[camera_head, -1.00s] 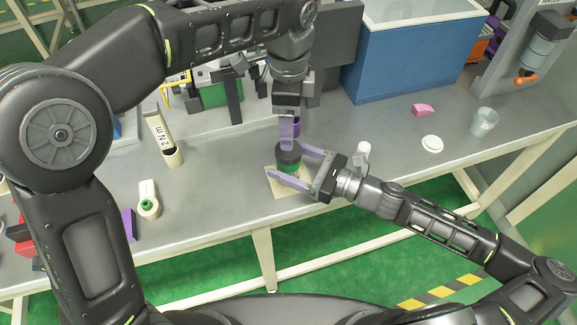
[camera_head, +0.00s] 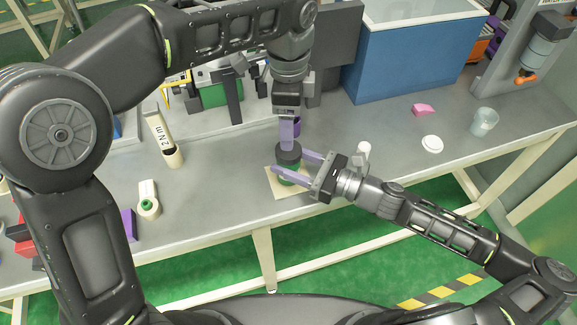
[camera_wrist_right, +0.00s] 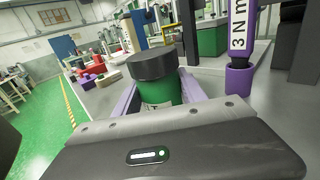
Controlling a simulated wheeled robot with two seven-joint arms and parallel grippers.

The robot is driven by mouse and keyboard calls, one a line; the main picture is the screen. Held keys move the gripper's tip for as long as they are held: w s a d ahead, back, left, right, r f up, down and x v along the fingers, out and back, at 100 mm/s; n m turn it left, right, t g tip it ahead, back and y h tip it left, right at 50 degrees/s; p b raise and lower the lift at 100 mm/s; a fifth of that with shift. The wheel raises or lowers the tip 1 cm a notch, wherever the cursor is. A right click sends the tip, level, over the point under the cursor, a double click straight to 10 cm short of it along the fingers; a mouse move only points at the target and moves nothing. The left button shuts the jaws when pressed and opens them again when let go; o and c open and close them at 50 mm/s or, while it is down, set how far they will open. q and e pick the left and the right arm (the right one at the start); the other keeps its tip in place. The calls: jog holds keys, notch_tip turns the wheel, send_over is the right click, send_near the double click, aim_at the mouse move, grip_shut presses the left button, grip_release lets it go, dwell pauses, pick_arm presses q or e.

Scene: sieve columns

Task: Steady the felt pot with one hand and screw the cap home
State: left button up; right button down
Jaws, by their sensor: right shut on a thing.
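The felt pot (camera_head: 289,178) is a green cylinder that stands upright on a beige square mat (camera_head: 284,191). It also shows in the right wrist view (camera_wrist_right: 160,93). The dark grey cap (camera_head: 288,154) sits on top of it; I cannot tell how tightly it is seated. My right gripper (camera_head: 289,164) is shut on the pot, one purple finger on each side below the cap. My left gripper (camera_head: 288,148) points straight down at the cap from above. Its fingers overlap in the head view, so their gap and any contact with the cap are unclear.
A 2 N m driver (camera_head: 163,138) stands left, and a purple 3 N m one (camera_wrist_right: 238,70) stands beside the pot in the wrist view. A blue bin (camera_head: 412,60) is at the back.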

dwell(0.4)
pick_arm(q)
jog(key=n, duration=1.3)
jog(key=shift+n, duration=0.3)
jog(key=n, duration=1.3)
jog(key=shift+f, duration=0.15)
jog(key=shift+f, duration=3.9)
